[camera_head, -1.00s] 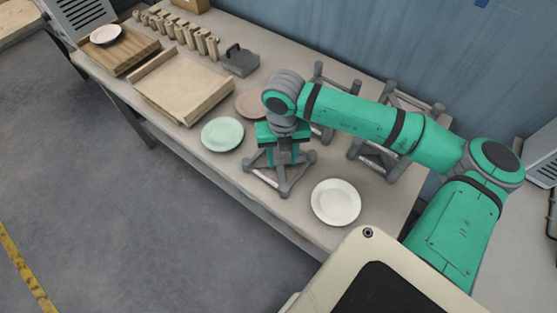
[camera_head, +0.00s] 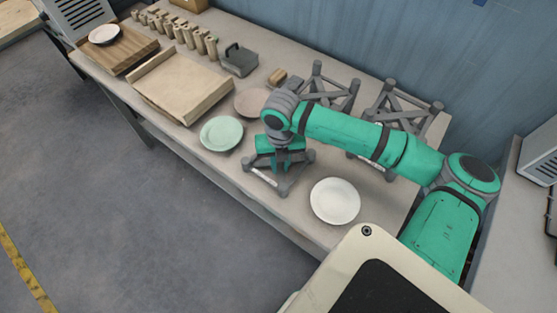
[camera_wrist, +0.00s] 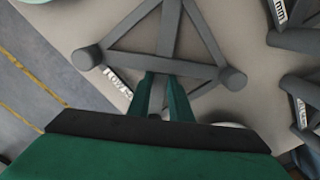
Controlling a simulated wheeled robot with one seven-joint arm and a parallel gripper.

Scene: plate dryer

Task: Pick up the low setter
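A low grey setter (camera_head: 285,188), a triangular frame of bars with round corner posts, stands near the front edge of the table, between the green plate and the white plate. It also shows in the wrist view (camera_wrist: 122,65), with a partly hidden label on one side bar. My gripper (camera_head: 284,166) points down over the middle of this setter. In the wrist view its two green fingers (camera_wrist: 162,82) reach down at the frame's middle bars, with a narrow gap between them. Whether they are closed on a bar cannot be seen. The gripper body hides the near part of the setter.
A green plate (camera_head: 222,133) lies left of the setter, a white plate (camera_head: 335,201) right. A pinkish plate (camera_head: 250,103) lies behind. Two taller grey setters (camera_head: 318,90) (camera_head: 388,100) stand along the back. A wooden tray (camera_head: 180,85) and grey handled block (camera_head: 239,60) are farther left.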

